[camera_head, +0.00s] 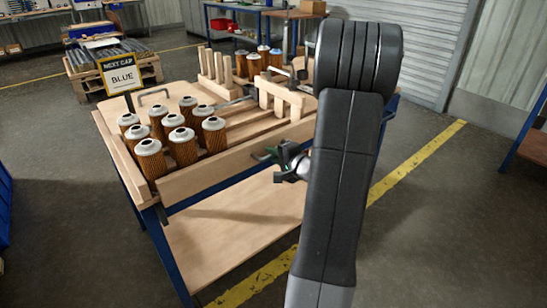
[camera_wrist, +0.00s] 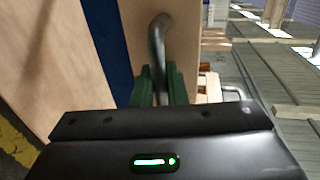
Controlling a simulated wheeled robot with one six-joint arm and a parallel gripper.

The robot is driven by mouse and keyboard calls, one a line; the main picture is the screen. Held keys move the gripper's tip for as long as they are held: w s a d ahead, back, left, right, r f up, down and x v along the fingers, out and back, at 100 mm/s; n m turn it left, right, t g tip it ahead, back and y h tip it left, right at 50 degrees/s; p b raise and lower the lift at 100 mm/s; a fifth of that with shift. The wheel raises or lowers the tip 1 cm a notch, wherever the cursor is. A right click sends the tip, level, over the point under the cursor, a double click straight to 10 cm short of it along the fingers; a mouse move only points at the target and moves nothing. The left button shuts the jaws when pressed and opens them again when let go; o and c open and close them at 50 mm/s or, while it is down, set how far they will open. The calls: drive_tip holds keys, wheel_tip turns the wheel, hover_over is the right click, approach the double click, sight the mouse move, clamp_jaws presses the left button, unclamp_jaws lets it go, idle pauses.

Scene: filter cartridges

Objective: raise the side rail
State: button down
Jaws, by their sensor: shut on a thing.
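The side rail (camera_head: 220,168) is a long pale wooden board along the near long edge of the cart. In the wrist view, a grey metal handle (camera_wrist: 157,42) stands out from a pale wooden board (camera_wrist: 190,25). My gripper (camera_wrist: 160,88) has its green fingers closed around this handle, one on each side. In the head view my gripper (camera_head: 266,155) is at the outer face of the rail, right of its middle. My arm hides the rail's right end, and the handle is mostly hidden there.
Several filter cartridges (camera_head: 182,147) with white caps stand on the cart's left part, close behind the rail. Wooden racks (camera_head: 281,100) and more cartridges stand farther back. A lower shelf (camera_head: 235,225) lies below. A sign (camera_head: 121,75) reads "NEXT CAP BLUE".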

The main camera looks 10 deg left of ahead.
drive_tip(key=c, duration=1.6)
unclamp_jaws()
drive_tip(key=shift+r, duration=0.4)
drive_tip(key=shift+o, duration=0.2)
drive_tip(key=shift+f, duration=0.1)
drive_tip(key=v, duration=1.4)
drive_tip(key=shift+p, duration=0.4)
drive_tip(key=shift+w+f, duration=0.1)
drive_tip(key=shift+w, duration=0.05)
drive_tip(key=b+x, duration=0.1)
drive_tip(key=x, duration=1.2)
drive_tip(key=shift+w+a+f, duration=0.1)
drive_tip(key=shift+w+a, duration=0.05)
drive_tip(key=shift+a, duration=0.25)
drive_tip(key=shift+f, duration=0.1)
